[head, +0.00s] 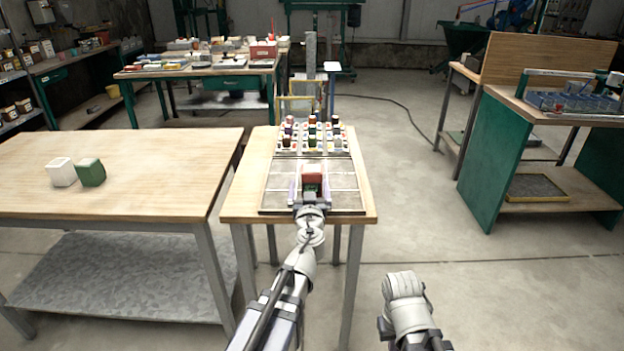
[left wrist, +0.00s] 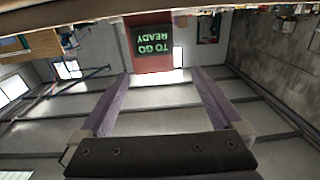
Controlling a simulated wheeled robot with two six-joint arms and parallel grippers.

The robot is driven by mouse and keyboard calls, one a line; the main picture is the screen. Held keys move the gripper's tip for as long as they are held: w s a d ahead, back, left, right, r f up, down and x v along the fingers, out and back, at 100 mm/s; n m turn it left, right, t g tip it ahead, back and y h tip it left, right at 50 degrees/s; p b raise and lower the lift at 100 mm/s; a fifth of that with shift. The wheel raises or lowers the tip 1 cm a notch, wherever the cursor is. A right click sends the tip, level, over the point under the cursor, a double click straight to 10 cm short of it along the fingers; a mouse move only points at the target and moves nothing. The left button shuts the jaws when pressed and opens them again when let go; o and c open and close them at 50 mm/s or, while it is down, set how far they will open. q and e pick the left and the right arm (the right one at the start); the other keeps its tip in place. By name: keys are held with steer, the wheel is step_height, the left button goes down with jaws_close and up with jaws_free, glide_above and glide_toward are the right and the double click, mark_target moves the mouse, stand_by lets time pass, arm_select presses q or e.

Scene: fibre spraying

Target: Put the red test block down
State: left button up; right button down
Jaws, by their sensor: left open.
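The red block (head: 313,169) is upright over the panelled tray on the narrow wooden table in the head view. A dark panel with green letters is on its near face. My left gripper (head: 311,186) is open, with one purple finger on each side of the block. In the left wrist view the red block (left wrist: 152,62) shows at the fingertips, with a gap visible at the right finger. I cannot tell if the left finger touches it. The block's underside is hidden. Only a pale link of my right arm shows, not its gripper.
A rack of small bottles (head: 312,136) stands just behind the tray (head: 348,200). A white block (head: 61,172) and a green block (head: 91,173) sit on the wide table (head: 130,150) at left. Open floor lies right of the narrow table.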

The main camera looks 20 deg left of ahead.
mark_target(312, 168)
arm_select(q)
steer(key=shift+w+r+h, duration=0.2)
steer(key=shift+w+h, duration=0.1)
steer(key=shift+w, duration=0.05)
steer(key=shift+d+x, duration=0.15)
steer(key=shift+x, duration=1.75)
steer(key=shift+d+x, duration=0.2)
steer(key=shift+x, duration=1.7)
steer(key=shift+c, duration=0.2)
jaws_close()
